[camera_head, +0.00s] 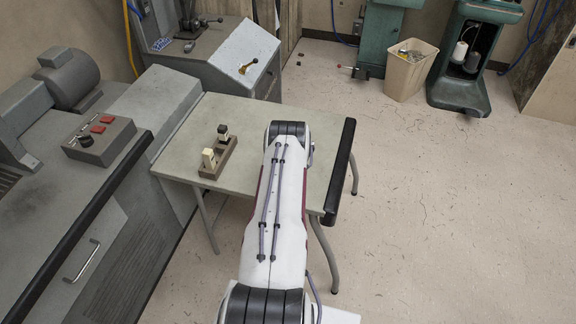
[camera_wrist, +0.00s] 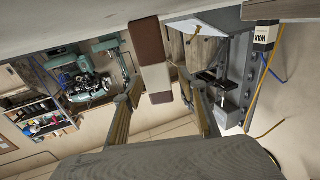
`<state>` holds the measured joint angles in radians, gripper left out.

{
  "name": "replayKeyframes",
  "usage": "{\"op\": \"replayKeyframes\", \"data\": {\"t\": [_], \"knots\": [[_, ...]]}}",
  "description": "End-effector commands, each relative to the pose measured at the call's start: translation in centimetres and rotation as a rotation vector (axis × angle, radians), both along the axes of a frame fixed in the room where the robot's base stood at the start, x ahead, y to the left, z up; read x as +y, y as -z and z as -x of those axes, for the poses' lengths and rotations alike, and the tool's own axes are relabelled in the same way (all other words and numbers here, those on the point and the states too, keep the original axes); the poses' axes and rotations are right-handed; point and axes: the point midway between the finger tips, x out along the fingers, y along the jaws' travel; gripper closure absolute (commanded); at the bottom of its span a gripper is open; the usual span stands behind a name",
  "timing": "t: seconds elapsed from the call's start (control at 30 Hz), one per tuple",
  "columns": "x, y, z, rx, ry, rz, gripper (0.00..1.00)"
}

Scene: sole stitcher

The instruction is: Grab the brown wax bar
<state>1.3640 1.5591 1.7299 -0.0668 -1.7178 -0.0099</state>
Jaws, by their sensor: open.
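The brown wax bar (camera_wrist: 145,36), with a cream band around its middle, shows in the wrist view. It stands upright on the table, appearing inverted there, and its lower end in the picture is brown. My gripper (camera_wrist: 160,92) is open, its two tan fingers on either side of the bar in the picture. No contact shows, and I cannot tell how far the bar reaches between the fingers. In the head view my arm covers the gripper, and I cannot make out the brown bar.
A wooden holder (camera_head: 217,169) on the small table (camera_head: 245,110) carries a cream bar (camera_head: 208,157) and a black-ended bar (camera_head: 223,131). The holder and a bar labelled WAX (camera_wrist: 263,37) show at the wrist view's upper right. Grey machines stand left of the table.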

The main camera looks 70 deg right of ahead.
Motion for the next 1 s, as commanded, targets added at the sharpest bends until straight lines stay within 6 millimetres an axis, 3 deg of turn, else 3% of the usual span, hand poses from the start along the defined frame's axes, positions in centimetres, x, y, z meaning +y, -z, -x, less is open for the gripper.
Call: {"op": "replayKeyframes", "data": {"t": [0.27, 0.43, 0.47, 1.0], "knots": [[0.03, 0.01, 0.01, 0.000, 0.000, 0.000, 0.58], [0.04, 0.01, 0.02, 0.000, 0.000, 0.000, 0.97], [0.04, 0.01, 0.01, 0.000, 0.000, 0.000, 1.00], [0.01, -0.59, 0.01, 0.000, 0.000, 0.001, 1.00]]}}
